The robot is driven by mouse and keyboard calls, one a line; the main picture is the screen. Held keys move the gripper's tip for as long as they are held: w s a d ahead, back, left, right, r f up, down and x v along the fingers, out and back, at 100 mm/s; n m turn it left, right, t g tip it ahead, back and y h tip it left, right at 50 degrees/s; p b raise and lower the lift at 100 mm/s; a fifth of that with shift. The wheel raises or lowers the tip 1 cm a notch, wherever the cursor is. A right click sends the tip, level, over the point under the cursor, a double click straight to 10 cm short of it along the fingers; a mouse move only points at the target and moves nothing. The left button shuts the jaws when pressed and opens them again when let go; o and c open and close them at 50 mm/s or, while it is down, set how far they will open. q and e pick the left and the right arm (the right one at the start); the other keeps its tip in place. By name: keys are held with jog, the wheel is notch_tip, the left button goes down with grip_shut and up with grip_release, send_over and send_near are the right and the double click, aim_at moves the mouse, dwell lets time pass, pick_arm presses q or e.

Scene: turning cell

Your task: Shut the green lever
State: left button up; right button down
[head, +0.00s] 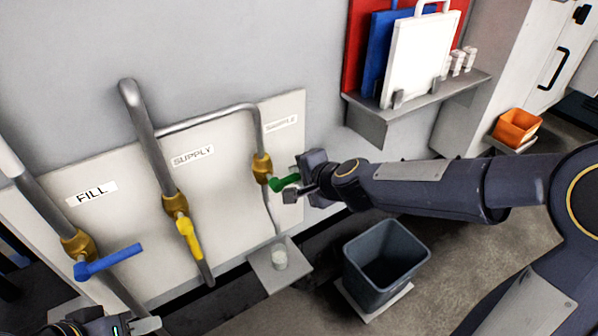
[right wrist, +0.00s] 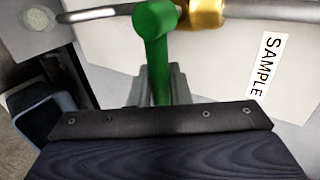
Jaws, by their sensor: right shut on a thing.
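The green lever (head: 283,183) sits on the brass valve (head: 262,168) of the SAMPLE pipe and points to the right, across the pipe's downward run. My right gripper (head: 297,186) is shut on the green lever near its free end. In the right wrist view the green lever (right wrist: 157,55) runs down from the brass valve body (right wrist: 203,13) to between the fingers, and its lower end is hidden. My left gripper (head: 148,325) shows only in part at the bottom left edge of the head view, away from the green lever; its opening cannot be made out.
A blue lever (head: 108,261) on the FILL pipe points sideways. A yellow lever (head: 189,238) on the SUPPLY pipe lies along its pipe. A dark bin (head: 352,268) stands below my right arm.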

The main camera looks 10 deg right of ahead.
dwell(0.5)
jog(key=c, duration=1.4)
grip_release()
jog(key=p+v, duration=0.4)
jog(key=v, duration=0.4)
jog(key=s+d+n+g, duration=0.2)
jog(key=s+d+n, duration=0.2)
jog(key=s, duration=0.7)
jog(key=s+d+f+n+g, duration=0.1)
jog(key=s+d+n+g, duration=0.1)
jog(key=s+d+n, duration=0.2)
jog(key=s+n, duration=0.3)
jog(key=s, duration=0.4)
jog(key=shift+f+n+g+h, duration=0.25)
jog(key=shift+n+g+h, duration=0.05)
jog(key=shift+n+g, duration=0.1)
